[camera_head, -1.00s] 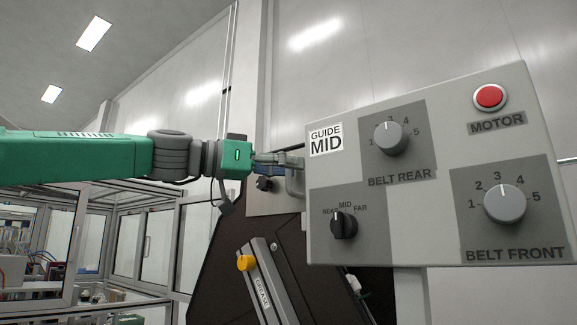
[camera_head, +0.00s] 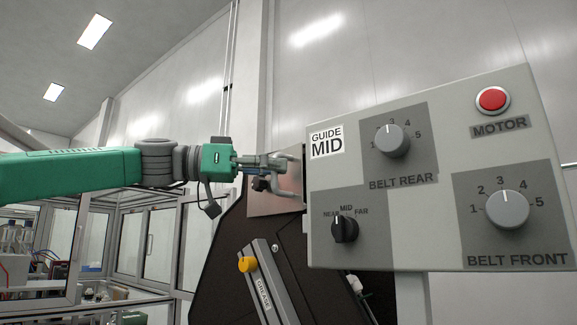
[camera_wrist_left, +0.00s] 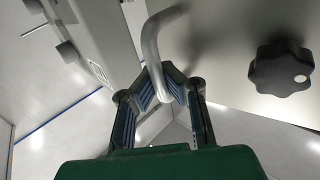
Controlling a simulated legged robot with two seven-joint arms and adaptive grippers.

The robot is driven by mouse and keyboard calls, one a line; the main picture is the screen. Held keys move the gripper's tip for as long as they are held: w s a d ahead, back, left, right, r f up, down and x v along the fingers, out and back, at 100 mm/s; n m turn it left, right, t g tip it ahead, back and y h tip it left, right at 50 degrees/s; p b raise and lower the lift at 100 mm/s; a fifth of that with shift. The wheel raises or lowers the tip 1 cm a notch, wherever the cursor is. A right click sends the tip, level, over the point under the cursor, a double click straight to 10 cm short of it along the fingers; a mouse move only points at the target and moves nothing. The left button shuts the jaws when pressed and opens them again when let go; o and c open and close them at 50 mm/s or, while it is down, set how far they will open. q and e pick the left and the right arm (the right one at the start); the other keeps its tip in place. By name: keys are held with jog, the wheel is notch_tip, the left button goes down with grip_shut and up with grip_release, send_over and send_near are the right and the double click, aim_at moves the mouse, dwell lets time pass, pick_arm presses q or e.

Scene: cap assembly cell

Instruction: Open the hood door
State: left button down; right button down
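The hood door appears as a metal plate (camera_head: 265,205) behind the left edge of the control box. It also fills the upper right of the left wrist view (camera_wrist_left: 225,40). A bent silver handle (camera_head: 296,180) stands out from it, and a black star knob (camera_wrist_left: 282,68) sits on it. My left gripper (camera_head: 272,165) reaches in from the left at the handle. In the left wrist view its blue-padded fingers (camera_wrist_left: 163,82) lie on both sides of the handle bar (camera_wrist_left: 151,42) and appear shut on it. My right gripper is not in view.
The control box (camera_head: 400,230), with dials and a red button (camera_head: 492,99), stands close to the right of the handle. A dark machine side (camera_head: 225,260) with a yellow knob (camera_head: 247,264) is below. Glazed enclosures (camera_head: 150,240) stand at the left.

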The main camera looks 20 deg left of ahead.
pick_arm(q)
jog(key=s+a+m+g+h, duration=0.1)
jog(key=s+a+m+g, duration=0.1)
jog(key=a, duration=0.4)
jog(key=shift+s+a+r+g+p, duration=0.15)
jog(key=shift+s+r+g+p, duration=0.2)
jog(key=shift+s, duration=0.45)
jog(key=c, duration=1.6)
grip_release()
jog(key=shift+w+f, duration=0.1)
jog(key=shift+f, duration=0.05)
jog(key=shift+w+f, duration=0.1)
jog(key=v, duration=1.2)
jog(key=shift+w, duration=0.25)
